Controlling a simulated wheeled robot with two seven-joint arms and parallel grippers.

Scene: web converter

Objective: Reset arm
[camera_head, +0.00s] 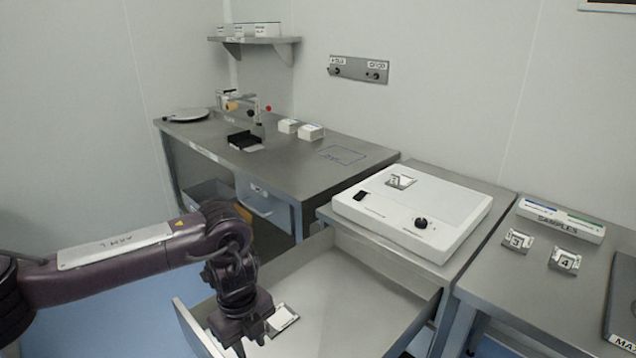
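My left arm comes in from the left, and its dark gripper (250,340) points down over the open drawer (365,290), near the drawer's left front wall. A small square plate with a pale face (283,319) shows right beside the gripper. I cannot tell whether the gripper touches or holds it, or whether it lies on the drawer floor. The fingertips are small and dark, so their opening is unclear. My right gripper is out of view.
A white box with a knob (440,215) stands behind the drawer, with a small plate (401,181) on top. Plates "3" (517,240) and "4" (565,260) lie by the "SAMPLES" holder (561,219). A grey bench (290,172) is at the back left. The drawer's right part is clear.

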